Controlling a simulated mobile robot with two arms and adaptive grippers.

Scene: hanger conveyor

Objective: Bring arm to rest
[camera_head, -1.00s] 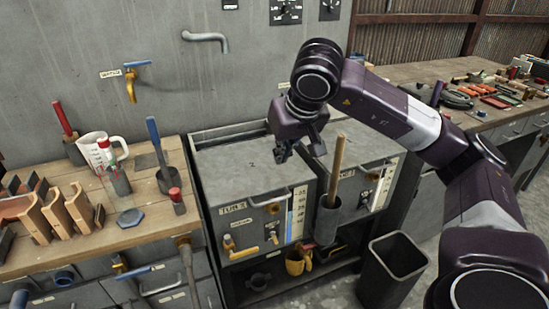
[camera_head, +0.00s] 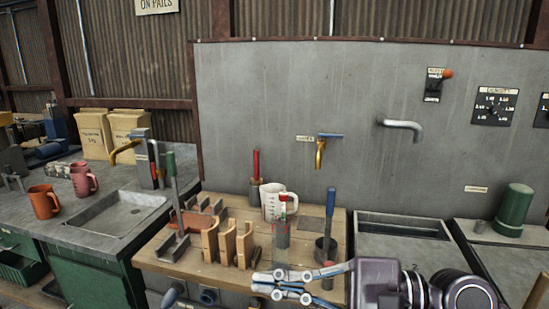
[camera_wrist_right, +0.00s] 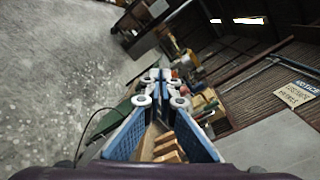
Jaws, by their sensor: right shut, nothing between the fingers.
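My right gripper (camera_head: 262,283) comes in from the lower right of the head view, with its dark purple wrist at the bottom right. Its blue and grey fingers point left, in front of the wooden bench (camera_head: 160,260). In the right wrist view the fingertips (camera_wrist_right: 160,86) come together with nothing between them; the gripper is shut and empty. My left gripper is in neither view.
On the bench stand wooden racks (camera_head: 245,245), a measuring jug (camera_head: 272,200) and a blue-handled tool (camera_head: 330,215). A sink (camera_head: 115,213) with mugs beside it is at left. A green canister (camera_head: 515,208) stands at right. Taps are on the wall panel.

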